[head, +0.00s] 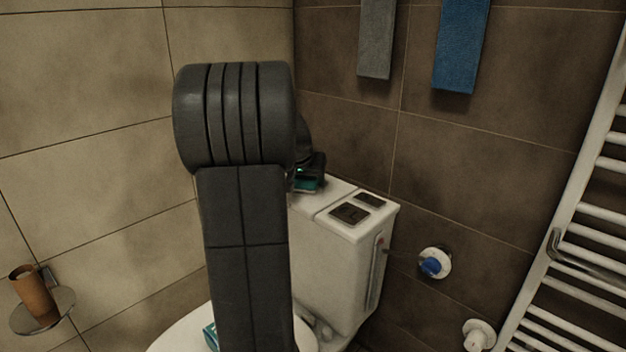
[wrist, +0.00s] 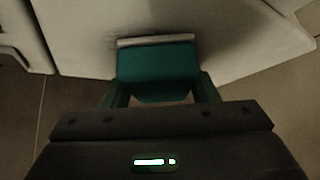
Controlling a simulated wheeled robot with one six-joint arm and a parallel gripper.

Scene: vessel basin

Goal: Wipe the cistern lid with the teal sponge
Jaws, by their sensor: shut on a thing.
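The white cistern (head: 335,250) stands in the corner, with its lid (head: 375,222) on top. Two dark flush plates (head: 350,213) are set into the right part of the lid. My gripper (wrist: 158,92) is shut on the teal sponge (wrist: 157,65), which sits between its two fingers. In the head view the sponge (head: 308,184) shows at the left part of the lid, partly hidden by my arm. In the wrist view a pale strip runs along the sponge's far edge, close to the white surface. I cannot tell whether it touches.
A teal item (head: 210,336) lies on the white toilet seat (head: 180,338), mostly behind my arm. A blue valve knob (head: 431,266) and a towel radiator (head: 570,250) are at the right. Grey (head: 376,40) and blue towels (head: 460,45) hang above. A brown cup (head: 34,290) stands on a shelf at left.

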